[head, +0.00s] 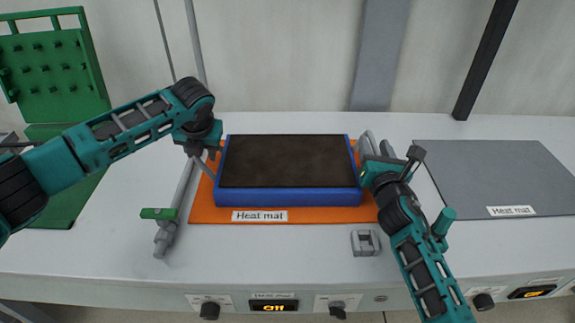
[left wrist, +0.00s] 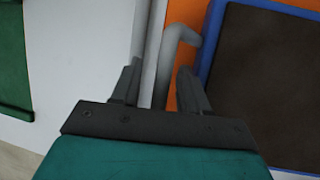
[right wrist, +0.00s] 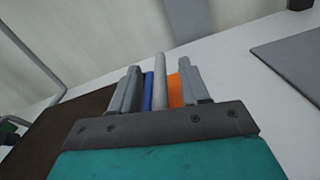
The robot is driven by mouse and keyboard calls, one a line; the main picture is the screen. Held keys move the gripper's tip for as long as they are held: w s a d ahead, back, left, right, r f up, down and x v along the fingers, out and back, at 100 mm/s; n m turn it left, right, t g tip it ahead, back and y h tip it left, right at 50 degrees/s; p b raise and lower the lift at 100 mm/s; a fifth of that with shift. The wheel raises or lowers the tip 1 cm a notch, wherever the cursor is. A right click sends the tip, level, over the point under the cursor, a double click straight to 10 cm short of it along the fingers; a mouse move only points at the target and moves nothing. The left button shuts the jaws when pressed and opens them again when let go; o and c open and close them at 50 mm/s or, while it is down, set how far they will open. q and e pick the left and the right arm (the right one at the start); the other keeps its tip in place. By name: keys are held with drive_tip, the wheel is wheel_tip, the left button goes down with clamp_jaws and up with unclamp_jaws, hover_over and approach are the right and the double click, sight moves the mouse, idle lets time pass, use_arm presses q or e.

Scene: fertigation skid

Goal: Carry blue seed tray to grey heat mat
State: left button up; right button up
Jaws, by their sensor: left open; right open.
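The blue seed tray (head: 290,197), filled with dark soil, lies flat on an orange heat mat (head: 205,208). The grey heat mat (head: 510,170) lies bare on the right. My left gripper (head: 206,163) is open at the tray's left side. In the left wrist view a bent grey bar (left wrist: 172,55) beside the tray shows between its fingers. My right gripper (head: 368,152) is open at the tray's right side. In the right wrist view a grey bar (right wrist: 159,85) and the tray's blue wall (right wrist: 148,92) show between its fingers. Contact cannot be told.
A grey pipe with a green-handled valve (head: 160,214) runs left of the orange mat. A grey clip-like fitting (head: 365,243) sits in front of it. A green pegged rack (head: 55,75) stands at the far left. Knobs and displays line the bench front (head: 120,285).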

use_arm(q)
drive_tip(key=shift+c, duration=0.2)
clamp_jaws()
use_arm(e)
clamp_jaws()
use_arm(q)
drive_tip(key=shift+a, duration=0.2)
use_arm(e)
drive_tip(key=shift+d, duration=0.2)
idle(0.4)
use_arm(q)
drive_tip(key=shift+w+r, duration=0.1)
drive_tip(key=shift+r, duration=0.15)
use_arm(e)
drive_tip(key=shift+d+r, duration=0.1)
drive_tip(key=shift+r, duration=0.05)
